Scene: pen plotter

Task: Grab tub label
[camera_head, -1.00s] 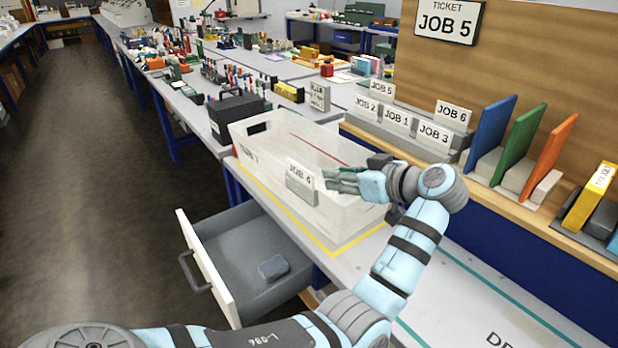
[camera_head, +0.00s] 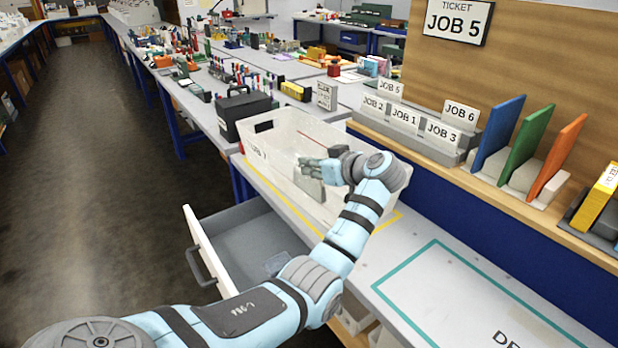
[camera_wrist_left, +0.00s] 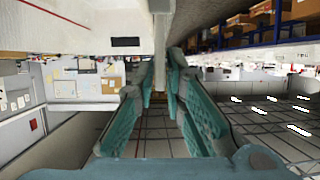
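The clear-walled tub (camera_head: 285,140) stands on the bench inside a yellow outline. A grey label holder (camera_head: 308,187) is on its front wall. In the left wrist view, a thin pale upright piece (camera_wrist_left: 160,45), seen edge-on, stands between the fingertips of my left gripper (camera_wrist_left: 160,75). I cannot tell whether the fingers touch it. My right gripper is out of view.
An open drawer (camera_head: 200,240) juts out below the tub. Job cards in a rack (camera_head: 405,118) stand on the shelf behind, beside coloured dividers (camera_head: 498,135). A ticket reading JOB 5 (camera_head: 455,20) hangs above. A teal-outlined bench area (camera_head: 470,290) at right is clear.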

